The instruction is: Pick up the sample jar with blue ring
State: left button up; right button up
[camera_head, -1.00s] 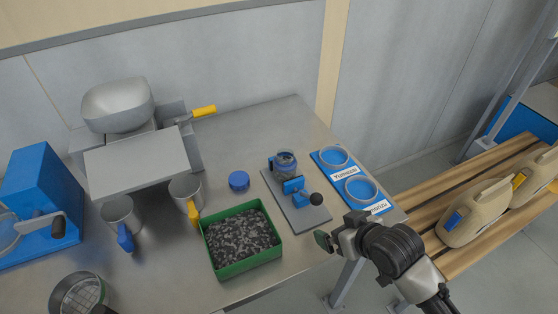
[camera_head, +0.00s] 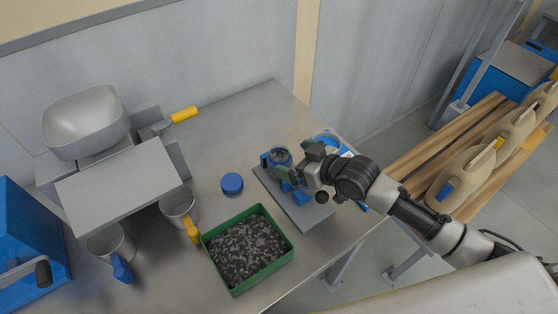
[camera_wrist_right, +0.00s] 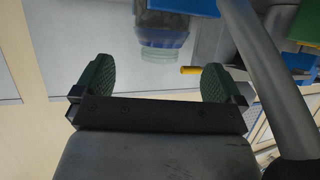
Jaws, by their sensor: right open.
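The sample jar with blue ring (camera_head: 281,156) is a clear jar with dark contents, upright in a blue clamp (camera_head: 297,195) on a grey plate. In the right wrist view the jar (camera_wrist_right: 163,38) shows near the top, ahead of the fingers, with its blue band and clear threaded end visible. My right gripper (camera_head: 299,163) is open and empty, just right of the jar. Its two green-padded fingers (camera_wrist_right: 157,82) are spread, and the jar lies beyond the gap between them. I cannot tell whether a finger touches it. My left gripper is not in view.
A blue lid (camera_head: 232,184) lies left of the clamp. A green tray (camera_head: 248,287) of dark grains stands in front. Metal cups (camera_head: 178,205) and a grey hopper machine (camera_head: 118,188) are at left. A blue tray (camera_head: 329,136) is partly hidden behind my right arm.

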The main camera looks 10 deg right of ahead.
aim_at(287, 155)
jog(key=shift+x, duration=1.15)
jog(key=p+x, duration=0.1)
jog(key=x, duration=0.2)
jog(key=shift+w+a, duration=0.2)
jog(key=shift+w, duration=0.1)
jog(key=shift+w+a+f, duration=0.15)
jog(key=shift+a, duration=0.05)
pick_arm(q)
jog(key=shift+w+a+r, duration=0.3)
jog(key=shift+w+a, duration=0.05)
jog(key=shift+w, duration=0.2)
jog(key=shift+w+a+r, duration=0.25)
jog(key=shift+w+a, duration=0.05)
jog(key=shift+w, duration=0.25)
pick_arm(e)
jog(key=shift+c, duration=0.2)
jog(key=c, duration=1.1)
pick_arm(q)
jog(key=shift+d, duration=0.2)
pick_arm(e)
jog(key=shift+o, duration=0.2)
